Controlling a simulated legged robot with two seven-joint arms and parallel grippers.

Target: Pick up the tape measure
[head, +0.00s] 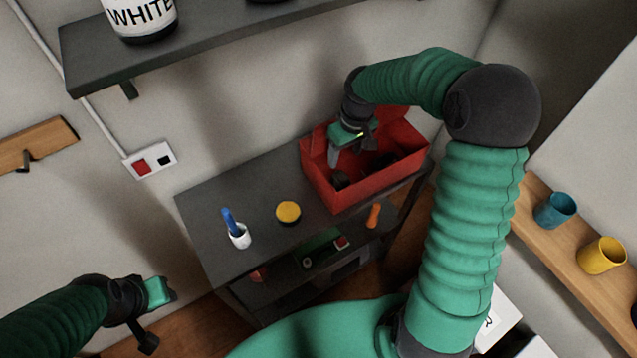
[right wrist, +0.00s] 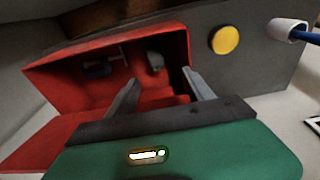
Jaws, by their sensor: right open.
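No tape measure can be told for certain. A round yellow-topped thing (head: 288,212) lies on the dark workbench top, left of the red toolbox; it also shows in the right wrist view (right wrist: 225,40). The open red toolbox (head: 374,187) holds dark items that are hard to make out, one of them a small grey-green thing (right wrist: 155,61) in the right wrist view. My right gripper (head: 353,151) is over the toolbox, open and empty, its fingers pointing into the box. My left gripper (head: 150,312) is at the lower left, away from the bench; its jaw opening is unclear.
A white cup with a blue-handled thing (head: 239,236) stands on the bench at left. A lower shelf holds a green item (head: 318,246). A wall shelf (head: 200,55) hangs above.

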